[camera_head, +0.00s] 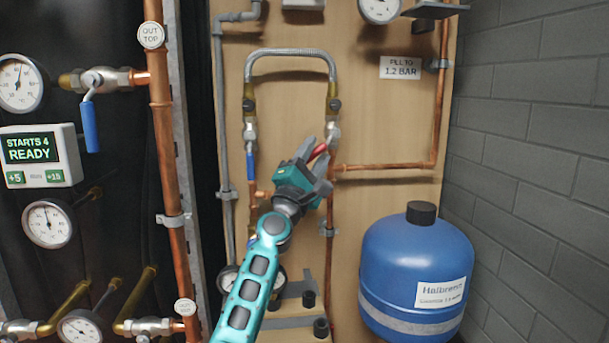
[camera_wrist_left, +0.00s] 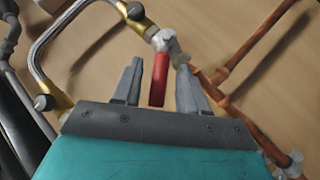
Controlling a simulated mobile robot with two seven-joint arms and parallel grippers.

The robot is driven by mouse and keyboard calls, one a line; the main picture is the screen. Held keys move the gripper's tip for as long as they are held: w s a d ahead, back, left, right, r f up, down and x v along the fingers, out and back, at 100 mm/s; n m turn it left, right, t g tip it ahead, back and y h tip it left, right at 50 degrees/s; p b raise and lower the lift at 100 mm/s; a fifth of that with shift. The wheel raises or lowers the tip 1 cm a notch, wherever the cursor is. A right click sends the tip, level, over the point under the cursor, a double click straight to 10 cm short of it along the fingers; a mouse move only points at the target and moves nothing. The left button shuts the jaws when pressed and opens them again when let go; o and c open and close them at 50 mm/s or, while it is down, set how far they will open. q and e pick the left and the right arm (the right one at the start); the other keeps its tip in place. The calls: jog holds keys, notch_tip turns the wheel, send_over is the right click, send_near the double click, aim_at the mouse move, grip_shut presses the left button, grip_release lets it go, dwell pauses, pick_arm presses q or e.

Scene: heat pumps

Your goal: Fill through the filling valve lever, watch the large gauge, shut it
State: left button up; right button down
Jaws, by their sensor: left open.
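The filling valve lever (camera_wrist_left: 159,80) is red. In the left wrist view it points down from its silver valve body (camera_wrist_left: 166,42) and sits between my left gripper's two open fingers (camera_wrist_left: 158,88), with space on both sides. In the head view my left gripper (camera_head: 319,164) is at the valve, and a short piece of the red lever (camera_head: 318,151) shows by the fingers. The large gauge (camera_head: 380,6) is cut off by the top edge of the head view, so its needle is hard to read. My right gripper is not in view.
A sign (camera_head: 401,68) reads fill to 1.2 bar. A braided hose (camera_head: 290,52) arches above the valve. A blue lever (camera_head: 252,166) hangs on the left pipe. A blue tank (camera_head: 416,265) stands at right before a grey wall. Copper pipes (camera_head: 385,167) run close to my gripper.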

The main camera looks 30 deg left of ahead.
pick_arm(q)
jog(key=b+v, duration=0.1)
jog(key=v, duration=1.1)
jog(key=shift+s, duration=0.2)
jog(key=shift+f, duration=0.1)
